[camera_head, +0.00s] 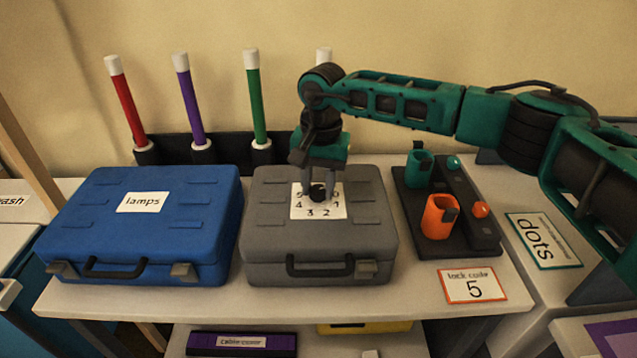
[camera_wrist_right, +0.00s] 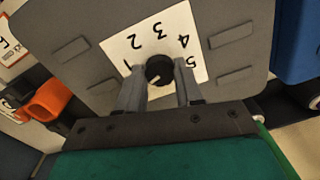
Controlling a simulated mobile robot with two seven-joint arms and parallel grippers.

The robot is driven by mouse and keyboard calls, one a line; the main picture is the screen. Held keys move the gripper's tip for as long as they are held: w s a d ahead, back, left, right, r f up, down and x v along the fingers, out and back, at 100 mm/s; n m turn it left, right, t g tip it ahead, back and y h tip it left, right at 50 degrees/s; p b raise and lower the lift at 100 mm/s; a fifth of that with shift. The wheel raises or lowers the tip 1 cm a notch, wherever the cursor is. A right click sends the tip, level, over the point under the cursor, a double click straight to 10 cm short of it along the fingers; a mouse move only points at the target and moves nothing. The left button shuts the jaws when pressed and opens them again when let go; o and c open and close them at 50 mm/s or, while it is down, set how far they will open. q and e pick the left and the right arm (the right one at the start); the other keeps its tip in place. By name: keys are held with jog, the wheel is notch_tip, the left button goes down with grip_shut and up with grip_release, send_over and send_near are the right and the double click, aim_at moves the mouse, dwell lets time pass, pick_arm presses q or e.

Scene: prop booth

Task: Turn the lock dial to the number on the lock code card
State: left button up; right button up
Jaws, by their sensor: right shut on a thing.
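The lock dial (camera_head: 317,193) is a small black knob on a white number plate (camera_head: 300,212) on top of the grey case (camera_head: 270,235). Digits ring the dial; 4, 3 and 2 read clearest. My right gripper (camera_head: 320,186) points down with its fingers on either side of the dial, shut on it. In the right wrist view the dial (camera_wrist_right: 159,70) sits between the fingertips (camera_wrist_right: 158,76). A pale mark shows on it; I cannot tell for sure which digit it points to. The lock code card (camera_head: 474,286), orange-edged, reads 5. My left gripper is not in view.
A blue case (camera_head: 195,220) labelled lamps stands left of the grey one. Red, purple and green sticks stand behind. The table's front edge is narrow.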

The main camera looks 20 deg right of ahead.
jog(key=m+b, duration=0.1)
jog(key=m, duration=0.4)
jog(key=shift+m, duration=0.4)
jog(key=m+b, duration=0.1)
jog(key=m, duration=0.9)
jog(key=shift+m+h, duration=0.3)
jog(key=shift+m, duration=0.1)
jog(key=m, duration=1.1)
jog(key=shift+a+m, duration=0.1)
jog(key=shift+m, duration=0.3)
jog(key=m+p, duration=0.1)
jog(key=m, duration=0.4)
jog(key=shift+r, duration=0.1)
jog(key=m+p, duration=0.1)
jog(key=m, duration=0.5)
jog(key=shift+p, duration=0.3)
jog(key=m+p, duration=0.1)
jog(key=m, duration=0.3)
jog(key=shift+w+m+g, duration=0.1)
jog(key=shift+m+g, duration=0.2)
jog(key=shift+p, duration=0.3)
